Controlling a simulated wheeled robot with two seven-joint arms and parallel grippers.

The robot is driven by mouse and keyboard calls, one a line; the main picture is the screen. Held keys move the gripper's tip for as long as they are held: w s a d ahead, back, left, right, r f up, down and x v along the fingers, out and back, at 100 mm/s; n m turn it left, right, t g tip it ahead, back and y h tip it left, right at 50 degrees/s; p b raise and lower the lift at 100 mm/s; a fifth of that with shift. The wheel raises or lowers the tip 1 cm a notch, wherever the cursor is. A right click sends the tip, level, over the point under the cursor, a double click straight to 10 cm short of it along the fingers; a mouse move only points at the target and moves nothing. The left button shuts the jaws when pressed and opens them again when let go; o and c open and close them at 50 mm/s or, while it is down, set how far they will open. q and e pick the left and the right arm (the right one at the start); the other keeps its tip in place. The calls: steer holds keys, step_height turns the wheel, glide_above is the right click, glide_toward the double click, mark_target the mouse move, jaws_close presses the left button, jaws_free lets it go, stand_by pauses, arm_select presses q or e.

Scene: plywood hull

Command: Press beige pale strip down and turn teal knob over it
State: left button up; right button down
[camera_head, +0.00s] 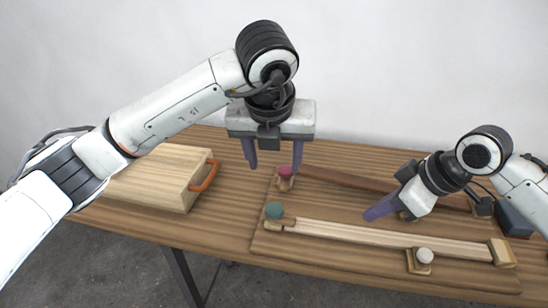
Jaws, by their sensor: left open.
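The beige pale strip (385,237) lies lengthwise on the wooden board (262,247), its right end at a wooden block (503,252). The teal knob (274,210) sits on a small wooden piece at the strip's left end; whether it overlaps the strip is unclear. My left gripper (273,163) is open and empty, pointing down above the board, behind the teal knob and near the red knob. My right gripper (374,212) is above the board, behind the strip's middle, pointing left and down. Its fingers overlap in view, so its opening is hidden.
A red knob (285,172) stands at the left end of a dark brown strip (350,180) behind. A white knob (424,256) is in front of the pale strip. A wooden box (150,180) with an orange handle (205,177) stands left. A dark box (514,219) is at right.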

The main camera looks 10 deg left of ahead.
step_height(320, 180, up, 2)
steer(key=shift+r+p, duration=0.15)
steer(key=shift+p, duration=0.95)
step_height(320, 180, up, 5)
